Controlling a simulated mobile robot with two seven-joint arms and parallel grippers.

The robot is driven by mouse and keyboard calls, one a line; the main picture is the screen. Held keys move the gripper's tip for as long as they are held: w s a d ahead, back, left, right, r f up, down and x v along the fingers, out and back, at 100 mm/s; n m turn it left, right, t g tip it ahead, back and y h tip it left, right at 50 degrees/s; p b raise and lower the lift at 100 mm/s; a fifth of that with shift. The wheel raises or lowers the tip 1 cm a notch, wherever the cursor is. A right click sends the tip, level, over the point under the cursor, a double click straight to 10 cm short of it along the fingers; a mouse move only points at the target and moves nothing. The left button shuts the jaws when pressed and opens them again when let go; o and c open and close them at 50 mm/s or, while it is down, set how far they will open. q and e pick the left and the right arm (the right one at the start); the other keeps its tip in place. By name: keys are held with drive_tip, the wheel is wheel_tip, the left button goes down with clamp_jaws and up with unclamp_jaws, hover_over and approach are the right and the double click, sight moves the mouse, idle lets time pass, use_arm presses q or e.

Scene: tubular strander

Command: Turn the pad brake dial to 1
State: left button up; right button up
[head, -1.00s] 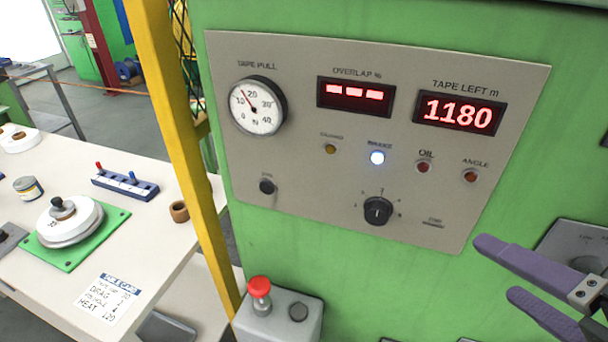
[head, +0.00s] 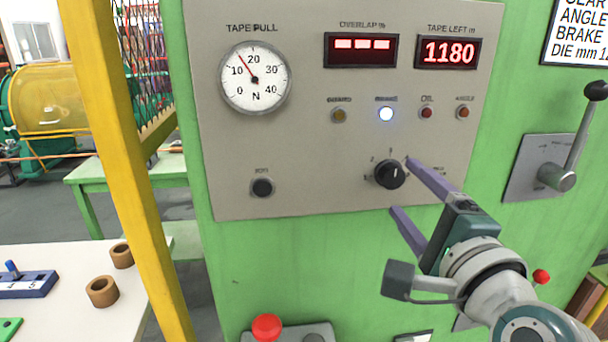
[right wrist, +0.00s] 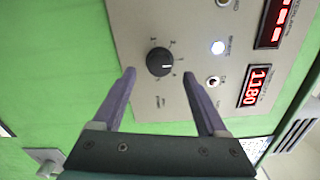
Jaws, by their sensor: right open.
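The dial (head: 389,174) is a round black knob low on the grey panel (head: 300,195), with small numbers around its upper side. In the right wrist view the dial (right wrist: 160,62) lies between and just beyond the two fingertips. My right gripper (head: 402,186) is open and empty, its purple fingers reaching toward the dial from the lower right. It also shows in the right wrist view (right wrist: 159,75). I cannot tell whether it touches the dial. My left gripper is out of view.
The panel carries a tape pull gauge (head: 255,78), a lit lamp (head: 386,114) and a small black button (head: 262,188). A lever (head: 575,140) stands right of it, a red mushroom button (head: 267,327) below. A yellow post (head: 125,150) is at left.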

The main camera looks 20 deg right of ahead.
sight(394, 180)
drive_tip(key=shift+x, duration=1.8)
drive_tip(key=shift+a, duration=0.1)
clamp_jaws()
